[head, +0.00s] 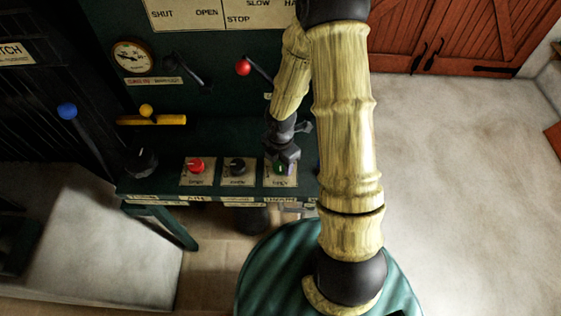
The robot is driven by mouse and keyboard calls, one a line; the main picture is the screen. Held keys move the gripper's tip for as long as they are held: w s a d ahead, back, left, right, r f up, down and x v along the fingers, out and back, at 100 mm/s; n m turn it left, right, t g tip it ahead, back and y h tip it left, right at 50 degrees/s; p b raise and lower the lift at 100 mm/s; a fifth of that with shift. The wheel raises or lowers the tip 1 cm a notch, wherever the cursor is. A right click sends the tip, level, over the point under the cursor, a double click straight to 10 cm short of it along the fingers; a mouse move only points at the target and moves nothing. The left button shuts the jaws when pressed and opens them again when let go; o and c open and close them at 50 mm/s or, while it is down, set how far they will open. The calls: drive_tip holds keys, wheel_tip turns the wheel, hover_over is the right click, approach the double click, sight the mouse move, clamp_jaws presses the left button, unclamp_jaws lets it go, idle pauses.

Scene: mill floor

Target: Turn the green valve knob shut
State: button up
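The green valve knob (281,169) sits on a pale square plate at the right end of the green control bench's front ledge. My gripper (283,160) is down at the knob from above and covers most of it, so only a little green shows. I cannot tell whether the fingers are closed on the knob or merely around it. The way the knob is turned is hidden.
A red knob (196,166) and a black knob (238,167) sit in a row to the left. A red-balled lever (243,68), a yellow handle (150,119) and a blue-balled lever (67,111) stand farther back. The floor at right is clear.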

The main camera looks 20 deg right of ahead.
drive_tip(key=c, duration=0.6)
drive_tip(key=shift+m, duration=0.3)
drive_tip(key=m, duration=0.6)
drive_tip(key=shift+m, duration=0.4)
drive_tip(key=m, duration=1)
drive_tip(key=shift+m, duration=0.3)
